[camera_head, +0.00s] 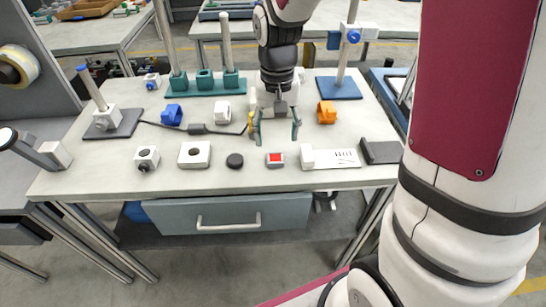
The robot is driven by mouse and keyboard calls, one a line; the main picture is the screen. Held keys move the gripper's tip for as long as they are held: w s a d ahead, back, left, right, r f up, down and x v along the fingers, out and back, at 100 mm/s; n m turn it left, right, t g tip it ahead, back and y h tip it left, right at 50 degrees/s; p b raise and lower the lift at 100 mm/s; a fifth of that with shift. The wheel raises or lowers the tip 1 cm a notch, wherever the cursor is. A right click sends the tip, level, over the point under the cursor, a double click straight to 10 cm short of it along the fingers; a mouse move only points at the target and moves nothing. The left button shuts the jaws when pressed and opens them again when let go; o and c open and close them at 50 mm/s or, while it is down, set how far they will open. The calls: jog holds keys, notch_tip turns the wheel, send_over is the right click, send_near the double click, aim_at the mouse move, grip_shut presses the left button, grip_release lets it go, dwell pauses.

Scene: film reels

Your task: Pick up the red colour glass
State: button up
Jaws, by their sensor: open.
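In the picture the fingertips are just above the red glass. The exact height gap cannot be told.
A black disc (235,160) and a white square block (194,154) lie left of the glass. A white block with a card (330,158) lies close on its right. An orange part (326,112) and blue part (172,114) stand farther back. A teal rack (205,84) is behind.

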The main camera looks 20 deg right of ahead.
aim_at(275, 157)
jog(key=shift+a+f+b, duration=0.15)
jog(key=shift+f+b, duration=0.5)
jog(key=shift+f, duration=2.85)
jog(key=c, duration=1.1)
